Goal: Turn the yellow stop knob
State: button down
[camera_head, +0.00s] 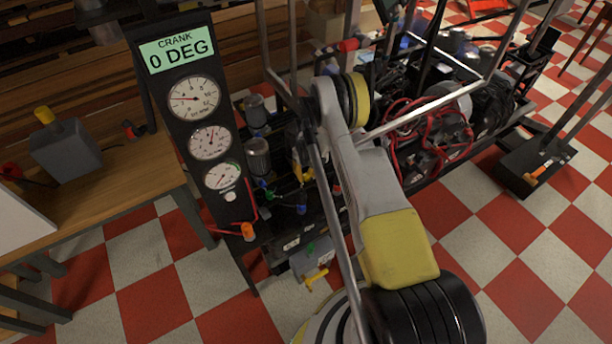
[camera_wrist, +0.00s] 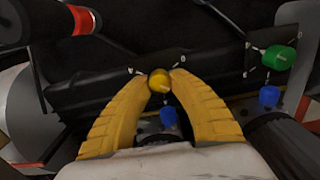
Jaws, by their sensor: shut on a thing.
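The yellow stop knob (camera_wrist: 159,81) is a small round knob on a dark panel, in the middle of the wrist view. My gripper (camera_wrist: 160,76) has two curved yellow fingers, with their tips closed on the knob's left and right sides. Small white marks show on the panel to either side of the knob. In the head view my arm stands in front of much of the machine. The knob cannot be made out there for sure.
A blue knob (camera_wrist: 168,117) sits just below the fingertips. A green knob (camera_wrist: 279,57) and another blue knob (camera_wrist: 268,97) are to the right. A dark cylinder with a red band (camera_wrist: 83,20) is at upper left. The gauge panel (camera_head: 196,119) reads "CRANK 0 DEG".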

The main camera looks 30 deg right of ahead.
jog(key=m, duration=0.6)
jog(key=shift+m, duration=0.3)
jog(key=m, duration=0.5)
jog(key=shift+d, duration=0.1)
jog(key=m, duration=0.5)
jog(key=shift+m, duration=0.4)
jog(key=m, duration=0.5)
jog(key=shift+s, duration=0.15)
jog(key=c, duration=1.2)
grip_release()
jog(key=shift+o, duration=0.2)
